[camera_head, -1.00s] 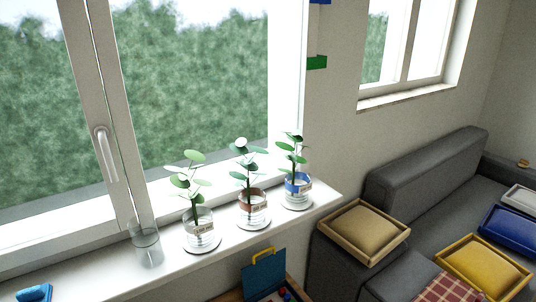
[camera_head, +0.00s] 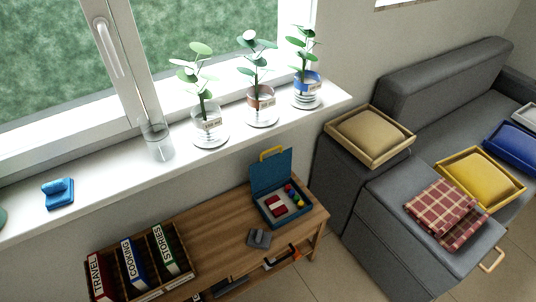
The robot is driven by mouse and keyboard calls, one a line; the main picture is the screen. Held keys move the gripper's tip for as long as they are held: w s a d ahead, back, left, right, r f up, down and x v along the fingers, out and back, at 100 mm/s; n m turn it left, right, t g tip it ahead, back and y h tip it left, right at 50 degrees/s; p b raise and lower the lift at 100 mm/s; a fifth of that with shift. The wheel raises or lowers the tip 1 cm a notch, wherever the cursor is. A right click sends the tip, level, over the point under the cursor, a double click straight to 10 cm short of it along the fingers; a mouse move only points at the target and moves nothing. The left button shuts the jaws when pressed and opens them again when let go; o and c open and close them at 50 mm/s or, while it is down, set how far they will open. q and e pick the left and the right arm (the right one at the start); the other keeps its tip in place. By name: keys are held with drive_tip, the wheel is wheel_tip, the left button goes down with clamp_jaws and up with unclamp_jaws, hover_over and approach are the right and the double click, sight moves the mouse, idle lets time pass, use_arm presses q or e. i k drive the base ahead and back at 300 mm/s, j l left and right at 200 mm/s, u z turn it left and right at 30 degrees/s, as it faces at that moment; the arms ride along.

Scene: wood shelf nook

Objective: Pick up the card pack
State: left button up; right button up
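An open blue case (camera_head: 257,183) with a yellow handle stands on the wooden table below the window sill. Inside it lies a small red and white block (camera_head: 277,206) that may be the card pack; it is too small to be sure. Several small coloured round pieces (camera_head: 294,194) lie beside it in the case. Neither of my grippers is in view.
The wooden table (camera_head: 218,225) also holds a grey object (camera_head: 259,238) and a wooden box with books (camera_head: 163,254). The sill above carries potted plants (camera_head: 208,125), a glass (camera_head: 157,140) and a blue object (camera_head: 58,193). A grey sofa (camera_head: 380,226) stands right.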

sight(276, 205)
drive_tip(key=i+l+u, duration=0.1)
drive_tip(key=l, duration=0.25)
drive_tip(key=i+l+u, duration=0.15)
drive_tip(key=i+l, duration=0.15)
drive_tip(key=i+l+u, duration=0.1)
drive_tip(key=l, duration=0.4)
drive_tip(key=i, duration=0.05)
